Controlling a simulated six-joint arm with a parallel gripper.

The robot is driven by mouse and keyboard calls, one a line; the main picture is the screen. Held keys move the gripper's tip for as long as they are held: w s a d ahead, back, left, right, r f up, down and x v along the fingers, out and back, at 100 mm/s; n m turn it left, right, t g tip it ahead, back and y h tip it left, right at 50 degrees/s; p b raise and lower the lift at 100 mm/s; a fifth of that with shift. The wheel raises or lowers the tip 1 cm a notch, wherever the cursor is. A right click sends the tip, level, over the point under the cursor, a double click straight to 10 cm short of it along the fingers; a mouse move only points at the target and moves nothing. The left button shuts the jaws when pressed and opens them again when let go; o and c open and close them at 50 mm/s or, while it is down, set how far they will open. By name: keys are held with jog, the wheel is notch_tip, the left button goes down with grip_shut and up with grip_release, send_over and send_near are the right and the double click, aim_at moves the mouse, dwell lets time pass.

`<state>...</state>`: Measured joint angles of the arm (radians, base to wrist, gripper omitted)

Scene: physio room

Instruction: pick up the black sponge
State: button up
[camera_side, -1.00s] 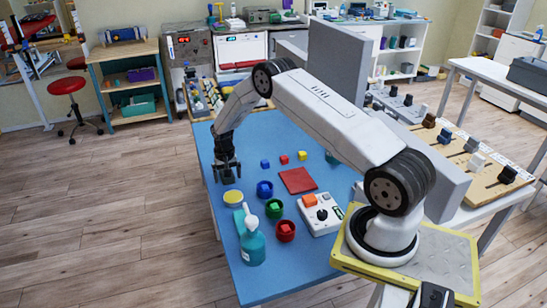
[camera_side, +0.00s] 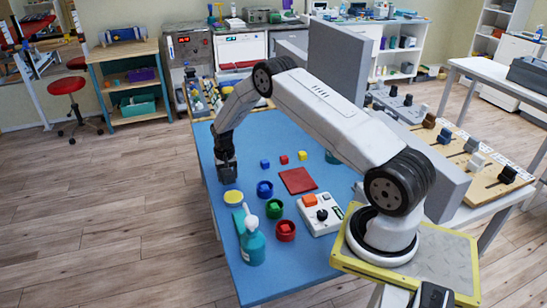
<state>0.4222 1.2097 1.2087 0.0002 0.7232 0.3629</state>
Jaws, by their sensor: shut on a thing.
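My gripper (camera_side: 227,180) is low over the far left part of the blue table (camera_side: 245,145), just above the yellow disc in the picture. Its dark jaws are close together and shut on the black sponge. The sponge is mostly hidden by the jaws, and its outline is hard to tell from the dark fingers. I cannot tell whether it still touches the table top.
A yellow disc (camera_side: 233,197) lies just in front of my gripper. Nearby are blue (camera_side: 265,189), green (camera_side: 274,209) and red (camera_side: 286,231) cups, a spray bottle (camera_side: 252,245), a red mat (camera_side: 298,180), a control box (camera_side: 320,215) and small cubes.

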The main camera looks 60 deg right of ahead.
jog(key=shift+r, duration=1.45)
jog(key=s+a+r, duration=0.4)
jog(key=s+r, duration=0.6)
jog(key=s, duration=0.3)
jog(key=shift+a, duration=0.4)
jog(key=o, duration=0.7)
jog(key=c, duration=0.6)
